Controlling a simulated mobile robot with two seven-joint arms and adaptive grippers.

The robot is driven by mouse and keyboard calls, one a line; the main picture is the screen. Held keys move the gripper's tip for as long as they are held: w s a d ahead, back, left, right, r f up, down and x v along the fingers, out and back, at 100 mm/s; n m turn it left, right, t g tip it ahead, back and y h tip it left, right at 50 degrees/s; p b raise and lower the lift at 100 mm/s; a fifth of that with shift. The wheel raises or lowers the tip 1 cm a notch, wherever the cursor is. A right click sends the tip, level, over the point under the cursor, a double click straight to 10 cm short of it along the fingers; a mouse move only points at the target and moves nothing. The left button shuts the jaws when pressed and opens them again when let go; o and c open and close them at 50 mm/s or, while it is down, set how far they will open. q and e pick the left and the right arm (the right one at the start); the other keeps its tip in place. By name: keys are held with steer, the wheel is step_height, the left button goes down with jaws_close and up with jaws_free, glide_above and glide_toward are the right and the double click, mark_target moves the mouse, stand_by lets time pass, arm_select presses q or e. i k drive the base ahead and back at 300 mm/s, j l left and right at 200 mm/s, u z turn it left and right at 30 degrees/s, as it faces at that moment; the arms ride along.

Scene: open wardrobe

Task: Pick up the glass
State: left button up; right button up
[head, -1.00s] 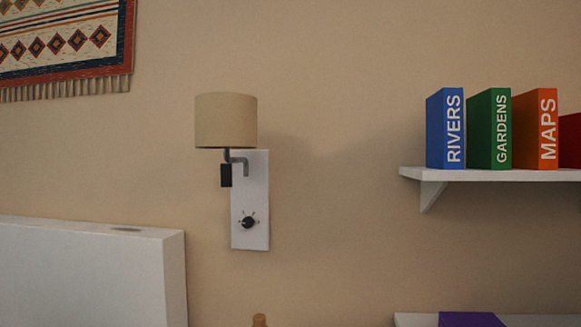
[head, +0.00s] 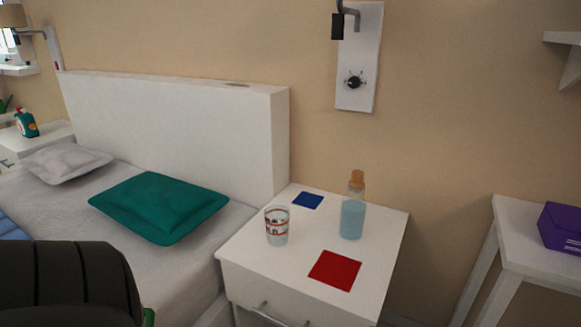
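The glass (head: 277,226) is a clear tumbler with red bands and dark markings. It stands upright on the left part of the white bedside table (head: 255,262). A bottle (head: 352,218) with pale blue contents and a cork-coloured stopper stands to its right on the same top. A blue square (head: 308,200) lies flat behind the glass, and a red square (head: 335,270) lies flat in front and to the right. Neither of my grippers is in view.
A bed with a white headboard (head: 180,125) and a green pillow (head: 158,206) is left of the table. A dark ribbed shape (head: 70,285) fills the lower left. A white table (head: 535,235) with a purple box (head: 562,228) stands at right, across a gap.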

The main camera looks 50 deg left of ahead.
mark_target(277, 217)
steer(key=u, duration=1.55)
